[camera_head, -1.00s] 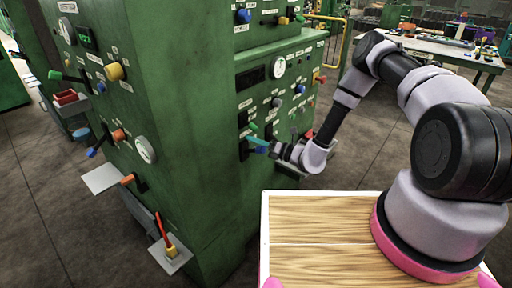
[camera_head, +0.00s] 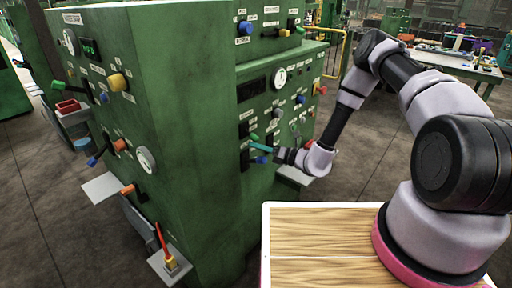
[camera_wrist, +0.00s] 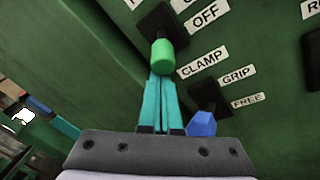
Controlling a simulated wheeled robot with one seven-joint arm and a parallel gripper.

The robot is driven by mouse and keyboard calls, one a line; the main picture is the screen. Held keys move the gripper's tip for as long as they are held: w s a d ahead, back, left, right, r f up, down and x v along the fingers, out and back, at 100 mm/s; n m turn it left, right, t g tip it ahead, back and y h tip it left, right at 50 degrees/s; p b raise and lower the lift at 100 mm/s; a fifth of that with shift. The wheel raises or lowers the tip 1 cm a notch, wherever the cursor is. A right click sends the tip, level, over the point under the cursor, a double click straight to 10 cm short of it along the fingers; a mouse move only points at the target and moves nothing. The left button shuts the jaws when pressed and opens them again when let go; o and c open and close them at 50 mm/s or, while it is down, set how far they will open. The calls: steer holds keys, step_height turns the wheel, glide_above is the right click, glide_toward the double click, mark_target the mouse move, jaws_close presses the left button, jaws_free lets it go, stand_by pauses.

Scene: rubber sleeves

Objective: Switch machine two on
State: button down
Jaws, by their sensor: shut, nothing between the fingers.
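In the wrist view, a green-tipped lever (camera_wrist: 163,55) sticks out of a dark plate on the green machine, by a label reading OFF. A label reading CLAMP is below it. My gripper (camera_wrist: 162,78) has teal fingers pressed together, with nothing between them. Their tips end right at the lower edge of the green tip; I cannot tell if they touch it. In the head view, my gripper (camera_head: 259,144) is at the machine's face, between the green lever (camera_head: 254,136) and the blue lever (camera_head: 262,159). No machine number is legible.
The blue-tipped lever (camera_wrist: 202,124), beside GRIP and FREE labels, is close right of my fingers. The nearer green machine (camera_head: 185,150) carries knobs, levers and shelves. A shelf (camera_head: 294,176) juts out below my wrist. Floor is open at right, before a worktable (camera_head: 455,65).

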steer(key=shift+r, duration=0.2)
steer(key=r+h, duration=0.1)
steer(key=r+g+h, duration=0.1)
steer(key=r+m+g+h, duration=0.1)
steer(key=h, duration=0.1)
steer(key=shift+s+d, duration=0.25)
steer(key=shift+d+r+g+h, duration=0.2)
steer(key=shift+g+h, duration=0.1)
steer(key=shift+h, duration=0.4)
steer(key=shift+a, duration=0.1)
steer(key=shift+r, duration=0.9)
steer(key=shift+w, duration=0.1)
